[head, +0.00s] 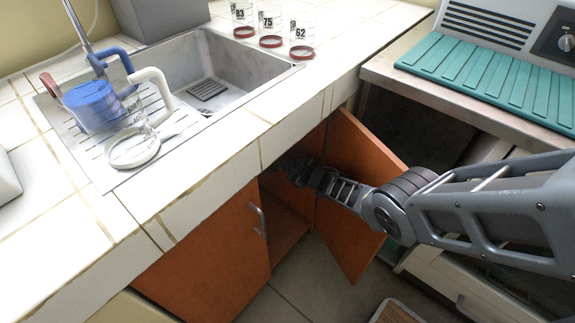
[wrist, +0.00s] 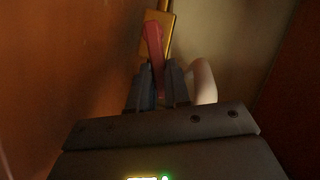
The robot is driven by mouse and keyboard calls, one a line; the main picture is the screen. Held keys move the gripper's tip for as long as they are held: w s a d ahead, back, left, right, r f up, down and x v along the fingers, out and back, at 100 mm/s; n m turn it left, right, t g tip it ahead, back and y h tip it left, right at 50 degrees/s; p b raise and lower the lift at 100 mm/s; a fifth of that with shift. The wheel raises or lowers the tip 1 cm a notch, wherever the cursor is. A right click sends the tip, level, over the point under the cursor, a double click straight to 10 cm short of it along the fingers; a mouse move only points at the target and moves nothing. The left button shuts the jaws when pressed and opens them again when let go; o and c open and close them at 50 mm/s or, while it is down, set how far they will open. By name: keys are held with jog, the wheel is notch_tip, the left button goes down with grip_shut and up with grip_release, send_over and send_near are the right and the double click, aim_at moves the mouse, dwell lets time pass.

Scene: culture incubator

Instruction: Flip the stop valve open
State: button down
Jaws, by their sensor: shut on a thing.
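The stop valve shows in the wrist view, with a red lever handle (wrist: 154,42) in front of a brass body (wrist: 168,22). A thin brass pipe rises from the body at the top of the picture. My gripper (wrist: 158,75) is shut on the lower end of the red handle, one finger on each side. In the head view my arm reaches through the open cabinet doorway under the sink, and my gripper is hidden in the dark inside. The valve is not visible in the head view.
The orange right door (head: 352,190) stands open beside my arm; the left door (head: 215,255) looks shut. A white curved pipe (wrist: 203,82) is close to the right of my gripper. The sink (head: 215,75) and tiled counter (head: 215,190) are above.

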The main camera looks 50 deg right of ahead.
jog(key=shift+w+r, duration=0.1)
jog(key=shift+w, duration=0.05)
jog(key=c, duration=1.1)
grip_release()
